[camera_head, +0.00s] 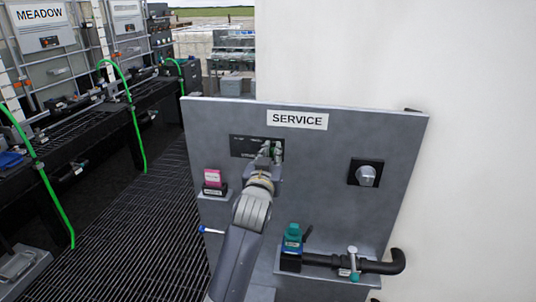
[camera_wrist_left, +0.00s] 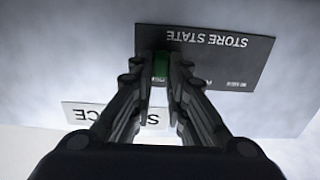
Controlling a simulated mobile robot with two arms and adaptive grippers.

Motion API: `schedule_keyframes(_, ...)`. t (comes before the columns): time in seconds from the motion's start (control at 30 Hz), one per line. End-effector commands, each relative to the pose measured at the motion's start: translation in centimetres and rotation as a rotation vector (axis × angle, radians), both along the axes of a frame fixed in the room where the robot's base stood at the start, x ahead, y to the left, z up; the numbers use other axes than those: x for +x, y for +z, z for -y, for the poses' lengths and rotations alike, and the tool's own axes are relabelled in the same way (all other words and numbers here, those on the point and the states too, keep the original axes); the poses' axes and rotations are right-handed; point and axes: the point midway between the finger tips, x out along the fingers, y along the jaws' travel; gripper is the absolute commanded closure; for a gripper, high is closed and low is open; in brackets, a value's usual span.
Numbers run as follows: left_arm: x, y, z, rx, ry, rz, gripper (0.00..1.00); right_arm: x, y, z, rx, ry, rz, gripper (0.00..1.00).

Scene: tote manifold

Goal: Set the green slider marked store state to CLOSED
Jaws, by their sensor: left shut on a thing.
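The black plate (camera_head: 240,141) is on the grey service panel (camera_head: 330,150), below the SERVICE sign. In the left wrist view the plate (camera_wrist_left: 245,58) appears upside down and reads STORE STATE. The green slider (camera_wrist_left: 160,66) shows between my left fingertips, near the plate's left end in that view. My left gripper (camera_head: 268,152) is shut on the slider at the plate's right part in the head view. The gripper hides most of the slider, and the CLOSED mark cannot be made out. My right gripper is not in view.
A pink block (camera_head: 212,177) sits on a holder to the left. A round knob (camera_head: 366,174) is on the right. A teal-topped device (camera_head: 293,236) and a black pipe (camera_head: 380,267) with a valve are below. The MEADOW rack (camera_head: 40,15) stands far left.

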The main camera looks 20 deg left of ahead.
Motion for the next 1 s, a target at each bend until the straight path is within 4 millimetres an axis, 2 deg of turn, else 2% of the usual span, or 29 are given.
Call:
schedule_keyframes(0.03, 0.0, -0.2, 0.3, -0.004, -0.006, -0.002, 0.83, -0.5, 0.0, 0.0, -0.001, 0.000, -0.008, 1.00)
schedule_keyframes(0.1, 0.0, -0.2, 0.3, -0.004, -0.006, -0.002, 0.67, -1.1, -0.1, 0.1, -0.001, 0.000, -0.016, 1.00)
schedule_keyframes(0.13, 0.0, -0.1, 0.3, -0.004, -0.006, -0.002, 0.65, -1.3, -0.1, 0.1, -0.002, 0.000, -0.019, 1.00)
schedule_keyframes(0.3, 0.0, -0.1, 0.2, -0.002, -0.004, 0.000, 0.65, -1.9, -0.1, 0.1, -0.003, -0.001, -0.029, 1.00)
schedule_keyframes(0.57, -0.6, -0.1, 0.3, -0.001, -0.003, 0.000, 0.65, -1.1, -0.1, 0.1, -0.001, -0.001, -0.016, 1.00)
schedule_keyframes(0.77, -3.4, -0.1, 1.0, -0.002, -0.004, 0.000, 0.65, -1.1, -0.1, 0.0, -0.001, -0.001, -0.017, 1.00)
schedule_keyframes(1.0, -7.9, -0.1, 2.3, -0.003, -0.006, 0.000, 0.65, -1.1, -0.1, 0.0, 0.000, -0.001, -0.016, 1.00)
